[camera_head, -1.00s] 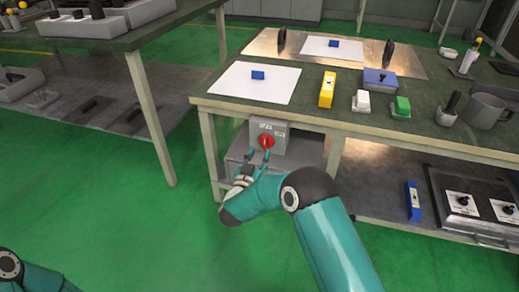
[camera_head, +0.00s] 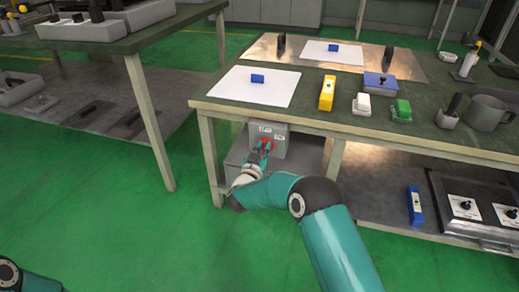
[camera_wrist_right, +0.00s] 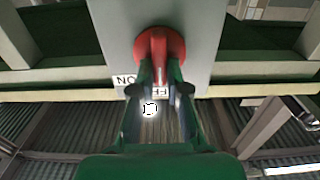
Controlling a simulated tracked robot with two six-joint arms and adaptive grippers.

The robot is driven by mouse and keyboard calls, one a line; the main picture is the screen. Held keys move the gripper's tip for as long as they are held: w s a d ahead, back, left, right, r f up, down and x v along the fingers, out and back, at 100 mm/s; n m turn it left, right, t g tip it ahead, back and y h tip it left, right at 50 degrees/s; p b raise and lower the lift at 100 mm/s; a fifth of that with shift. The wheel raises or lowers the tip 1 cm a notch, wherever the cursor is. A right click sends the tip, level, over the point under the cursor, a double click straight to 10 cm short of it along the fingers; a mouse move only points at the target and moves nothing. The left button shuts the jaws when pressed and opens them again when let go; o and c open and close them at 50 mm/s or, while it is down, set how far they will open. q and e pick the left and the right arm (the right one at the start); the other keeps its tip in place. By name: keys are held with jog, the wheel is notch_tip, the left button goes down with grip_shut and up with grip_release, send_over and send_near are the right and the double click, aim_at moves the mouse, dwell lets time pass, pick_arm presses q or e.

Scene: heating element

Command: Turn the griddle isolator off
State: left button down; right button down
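The griddle isolator is a grey box (camera_head: 280,138) with a red rotary knob (camera_head: 266,145), fixed under the front edge of the workbench. In the right wrist view the red knob (camera_wrist_right: 160,44) has its raised handle between my right gripper's fingers, and upside-down ON and OFF labels show just below. My right gripper (camera_head: 262,150) is at the knob, one finger on each side of the handle; the fingers are apart, and firm contact is not clear. My left gripper is out of view; only part of my left arm shows at the lower left.
The workbench (camera_head: 230,106) above carries white sheets, a yellow block (camera_head: 327,93), a white and a green switch, and a mug (camera_head: 487,112). Its leg (camera_head: 210,160) stands left of the isolator. A lower shelf (camera_head: 375,195) lies right. The green floor in front is clear.

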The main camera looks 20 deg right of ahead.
jog(key=shift+a+r+n, duration=0.15)
jog(key=shift+a+n, duration=0.1)
jog(key=shift+n, duration=0.05)
jog(key=shift+w+a+f+n+p, duration=0.2)
jog(key=shift+n+p, duration=1.1)
jog(key=shift+n, duration=1.6)
jog(key=shift+w+a+f+n+p, duration=0.1)
jog(key=shift+a+f+n+p, duration=0.15)
jog(key=shift+n+p, duration=1.85)
jog(key=shift+w+a+f+n+p, duration=0.2)
jog(key=shift+n+p, duration=0.25)
jog(key=shift+n, duration=3.25)
jog(key=shift+s+f, duration=0.1)
jog(key=shift+f, duration=0.05)
jog(key=c, duration=1.2)
grip_release()
jog(key=shift+d, duration=0.1)
jog(key=shift+o, duration=0.2)
